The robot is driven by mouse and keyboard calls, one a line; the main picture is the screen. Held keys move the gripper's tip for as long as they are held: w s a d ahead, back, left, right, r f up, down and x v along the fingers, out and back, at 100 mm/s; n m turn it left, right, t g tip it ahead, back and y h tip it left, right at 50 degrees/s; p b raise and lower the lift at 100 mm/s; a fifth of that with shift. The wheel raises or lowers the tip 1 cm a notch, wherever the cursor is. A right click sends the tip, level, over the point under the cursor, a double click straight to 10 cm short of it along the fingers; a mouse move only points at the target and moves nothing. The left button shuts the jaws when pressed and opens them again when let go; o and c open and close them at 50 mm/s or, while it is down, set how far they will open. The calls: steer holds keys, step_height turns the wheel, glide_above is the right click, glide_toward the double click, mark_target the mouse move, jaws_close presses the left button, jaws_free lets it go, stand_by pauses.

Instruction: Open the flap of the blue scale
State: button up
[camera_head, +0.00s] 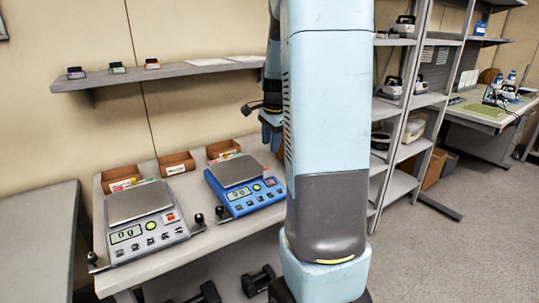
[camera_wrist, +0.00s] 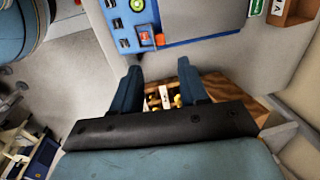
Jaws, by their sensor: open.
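The blue scale (camera_head: 216,193) stands on the workbench, left of my arm, with a grey weighing plate (camera_head: 235,170) and a lit display. Its right end lies close to my arm column. I cannot make out the flap with certainty. My gripper (camera_wrist: 158,72) is open and empty, its blue fingers below the scale's edge in that view.
A grey scale (camera_head: 150,232) stands left of the blue one, with black-knobbed levers nearby. Small wooden bins (camera_head: 177,163) line the bench's back; one wooden bin (camera_wrist: 217,87) shows beyond my fingers. A wall shelf (camera_head: 150,75) hangs above. Shelving (camera_head: 400,140) stands right.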

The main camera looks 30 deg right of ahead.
steer(key=shift+s+r, duration=0.15)
steer(key=shift+r, duration=1)
steer(key=shift+s+r, duration=0.15)
steer(key=shift+r, duration=0.95)
steer(key=s+a+r+n+t, duration=0.2)
steer(key=s+a+r+n, duration=0.1)
steer(key=s+a+n, duration=0.6)
steer(key=s+a+r+n+t, duration=0.2)
steer(key=s+a+r+n, duration=0.1)
steer(key=s+a+n, duration=0.6)
steer(key=s+a, duration=0.3)
steer(key=s, duration=0.2)
steer(key=shift+r, duration=0.2)
